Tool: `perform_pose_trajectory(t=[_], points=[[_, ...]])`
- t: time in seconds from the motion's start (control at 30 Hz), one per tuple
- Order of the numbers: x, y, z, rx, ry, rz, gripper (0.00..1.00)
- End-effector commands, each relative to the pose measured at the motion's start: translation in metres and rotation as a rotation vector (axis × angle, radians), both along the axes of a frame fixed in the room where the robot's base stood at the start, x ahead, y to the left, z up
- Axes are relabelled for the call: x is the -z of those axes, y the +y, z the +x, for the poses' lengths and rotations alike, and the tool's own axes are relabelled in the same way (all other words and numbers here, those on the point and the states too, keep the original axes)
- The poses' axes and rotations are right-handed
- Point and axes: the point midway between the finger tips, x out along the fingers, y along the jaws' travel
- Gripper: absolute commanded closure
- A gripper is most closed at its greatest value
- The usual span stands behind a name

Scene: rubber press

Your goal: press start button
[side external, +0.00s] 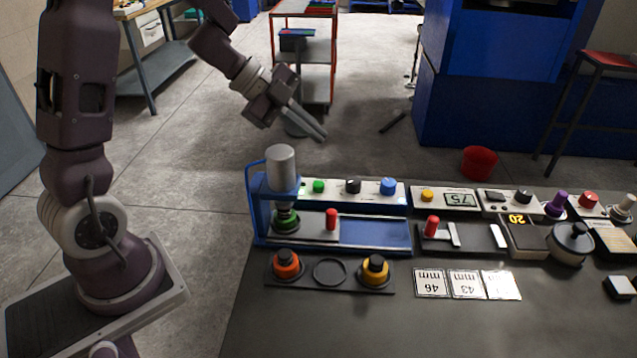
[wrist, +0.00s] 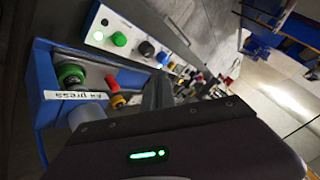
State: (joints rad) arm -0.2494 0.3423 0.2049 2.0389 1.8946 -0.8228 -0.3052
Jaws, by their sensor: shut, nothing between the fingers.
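The green button (side external: 318,186) sits on a white control strip (side external: 335,203) behind the blue press, left of a black knob (side external: 353,186) and a blue button (side external: 388,186). My gripper (side external: 320,137) is shut and empty. It hangs in the air above and behind the strip, apart from the button. In the wrist view its fingers (wrist: 158,90) point toward the panels. The press (side external: 282,168) has a grey cylinder over a green-topped die (side external: 286,220).
Orange (side external: 287,265) and yellow (side external: 375,270) knobbed pieces sit in a front rack. A red-handled piece (side external: 331,219) stands on the press. More panels, a display (side external: 459,199) and a black-lidded pot (side external: 572,243) are to the right.

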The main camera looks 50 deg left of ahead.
Motion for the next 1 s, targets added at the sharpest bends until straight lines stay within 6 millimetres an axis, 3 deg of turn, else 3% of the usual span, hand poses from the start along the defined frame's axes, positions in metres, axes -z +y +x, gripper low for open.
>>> perform_pose_trajectory(t=[0.17, 0.7, 1.0], points=[[0.006, 0.000, 0.000, -0.001, 0.001, -0.001, 1.00], [0.079, 0.000, 0.000, -0.002, 0.001, -0.002, 1.00], [0.088, 0.000, 0.000, -0.003, -0.002, 0.000, 1.00]])
